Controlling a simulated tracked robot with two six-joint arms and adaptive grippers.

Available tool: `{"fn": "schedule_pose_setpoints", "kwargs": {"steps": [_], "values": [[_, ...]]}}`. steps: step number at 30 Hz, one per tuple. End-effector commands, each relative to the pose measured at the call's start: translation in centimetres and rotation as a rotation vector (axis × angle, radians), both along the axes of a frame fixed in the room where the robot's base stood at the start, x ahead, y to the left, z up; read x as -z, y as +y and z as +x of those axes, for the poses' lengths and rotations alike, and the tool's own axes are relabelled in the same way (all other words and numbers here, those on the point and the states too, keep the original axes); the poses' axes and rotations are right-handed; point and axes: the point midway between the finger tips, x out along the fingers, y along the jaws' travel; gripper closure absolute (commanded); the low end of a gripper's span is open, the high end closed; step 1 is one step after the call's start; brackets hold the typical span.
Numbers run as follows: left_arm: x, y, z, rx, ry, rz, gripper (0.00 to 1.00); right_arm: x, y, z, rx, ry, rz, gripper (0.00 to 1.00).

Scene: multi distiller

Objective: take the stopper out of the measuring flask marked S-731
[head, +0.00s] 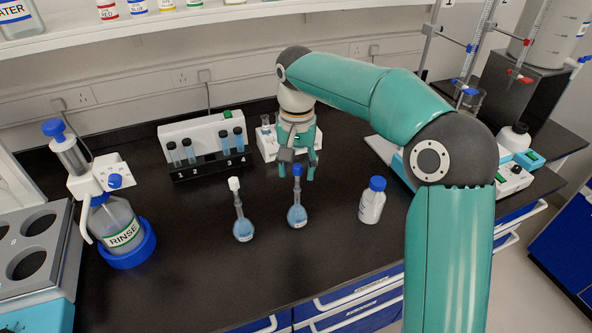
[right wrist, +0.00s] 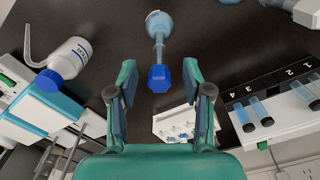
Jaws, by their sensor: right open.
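A flask with a blue stopper (head: 297,170) and blue liquid in its bulb (head: 297,216) stands upright on the dark bench. My right gripper (head: 298,168) is over this flask. In the right wrist view the open fingers (right wrist: 159,74) stand on either side of the blue stopper (right wrist: 158,80), with a gap on each side. A second flask (head: 243,229) with a white stopper (head: 234,184) stands to the left. I cannot read the mark on either flask. My left gripper is not in view.
A test tube rack (head: 207,165) and a small white rack (head: 268,148) stand behind. A blue-capped white bottle (head: 371,205) is to the right. A RINSE bottle (head: 120,228) is at the left. The bench front is mostly clear.

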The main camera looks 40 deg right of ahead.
Motion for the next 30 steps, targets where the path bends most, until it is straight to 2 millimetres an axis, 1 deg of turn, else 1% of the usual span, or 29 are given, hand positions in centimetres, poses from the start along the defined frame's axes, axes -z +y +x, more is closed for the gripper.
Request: {"fn": "schedule_pose_setpoints", "kwargs": {"steps": [2, 9, 11, 23, 26, 30], "values": [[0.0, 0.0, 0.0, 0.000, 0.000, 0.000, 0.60, 0.0, 0.0, 0.0, 0.001, 0.000, 0.000, 0.50], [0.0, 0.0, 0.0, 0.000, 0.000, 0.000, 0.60, 0.0, 0.0, 0.0, 0.001, 0.000, 0.000, 0.90], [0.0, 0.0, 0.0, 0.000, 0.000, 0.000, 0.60, 0.0, -0.1, 0.0, 0.001, 0.000, 0.000, 0.91], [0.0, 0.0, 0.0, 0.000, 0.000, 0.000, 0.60, -0.2, -0.1, 0.0, 0.002, 0.000, 0.000, 0.92], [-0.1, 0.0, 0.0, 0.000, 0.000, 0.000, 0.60, -0.7, -0.1, 0.0, 0.002, -0.001, 0.000, 0.92], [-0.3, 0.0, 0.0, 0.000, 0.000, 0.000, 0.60, -2.1, -0.1, 0.0, 0.002, -0.004, -0.001, 0.92]]}}
